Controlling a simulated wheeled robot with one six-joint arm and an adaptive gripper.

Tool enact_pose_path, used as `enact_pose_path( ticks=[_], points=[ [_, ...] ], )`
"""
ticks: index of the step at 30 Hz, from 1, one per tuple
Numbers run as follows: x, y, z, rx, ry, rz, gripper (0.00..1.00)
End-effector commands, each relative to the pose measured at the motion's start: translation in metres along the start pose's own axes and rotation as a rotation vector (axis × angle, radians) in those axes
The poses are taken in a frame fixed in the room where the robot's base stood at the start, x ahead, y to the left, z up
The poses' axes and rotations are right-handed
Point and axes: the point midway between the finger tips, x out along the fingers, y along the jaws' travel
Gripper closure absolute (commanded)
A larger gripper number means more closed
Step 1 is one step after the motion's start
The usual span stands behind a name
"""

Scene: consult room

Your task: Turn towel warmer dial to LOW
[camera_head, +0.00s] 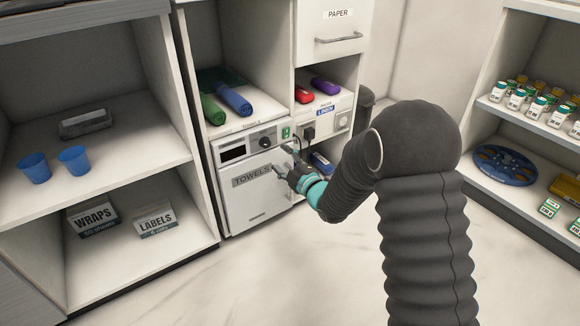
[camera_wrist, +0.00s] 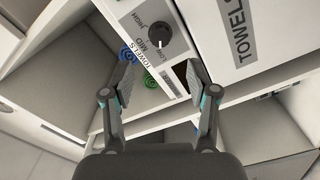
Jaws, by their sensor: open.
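The towel warmer (camera_head: 250,205) is a white box with a TOWELS label, low in the cabinet in the head view. Its dark round dial (camera_head: 265,143) is on the upper front panel, right of a dark display. In the wrist view the dial (camera_wrist: 160,38) is at upper centre, with HIGH, MID and LOW printed around it. I cannot tell which mark its pointer is at. My gripper (camera_head: 284,164) is in front of the warmer, below and right of the dial. In the wrist view my gripper (camera_wrist: 159,62) is open and empty, its fingers apart and the dial beyond them.
A plug (camera_head: 308,133) and cord are right of the warmer. A green roll (camera_head: 213,109) and a blue roll (camera_head: 236,101) lie on the shelf above. Blue cups (camera_head: 74,160) stand at left. Open floor (camera_head: 330,265) lies in front.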

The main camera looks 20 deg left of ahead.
Motion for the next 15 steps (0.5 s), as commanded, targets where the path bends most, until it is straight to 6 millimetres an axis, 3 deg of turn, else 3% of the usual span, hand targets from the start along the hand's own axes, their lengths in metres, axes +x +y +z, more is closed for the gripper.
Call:
enact_pose_path(
  ticks=[6,15],
  points=[
    [-0.03,0.0,0.001,0.001,-0.001,0.0,0.41],
    [-0.04,0.0,0.0,0.0,0.001,0.0,0.41]
  ],
)
